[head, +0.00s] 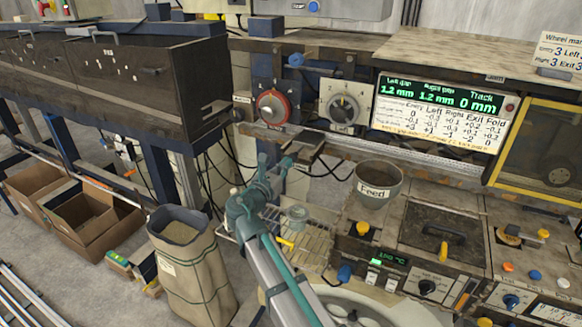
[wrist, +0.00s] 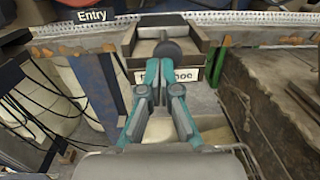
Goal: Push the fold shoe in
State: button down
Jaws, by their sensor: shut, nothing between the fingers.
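The fold shoe (wrist: 199,42) is a brown block with a dark round knob (wrist: 167,50) and a white label on its front, at the top middle of the wrist view. In the head view the fold shoe (head: 306,146) juts from the rail below the dials. My gripper (wrist: 162,68) is shut and empty, its teal fingers covering part of the label. Its tips are at the knob; I cannot tell whether they touch it. In the head view my gripper (head: 286,163) is just below and left of the shoe.
The perforated rail (wrist: 270,24) runs along both sides of the shoe, with an Entry sign (wrist: 92,15) to the left. The Feed cup (head: 379,183) and wire rack (head: 310,245) stand close to my arm. The display (head: 440,112) reads Track 0 mm.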

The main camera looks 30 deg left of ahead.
jog(key=shift+w+a+r, duration=0.1)
jog(key=shift+a+r, duration=0.05)
jog(key=shift+r, duration=0.05)
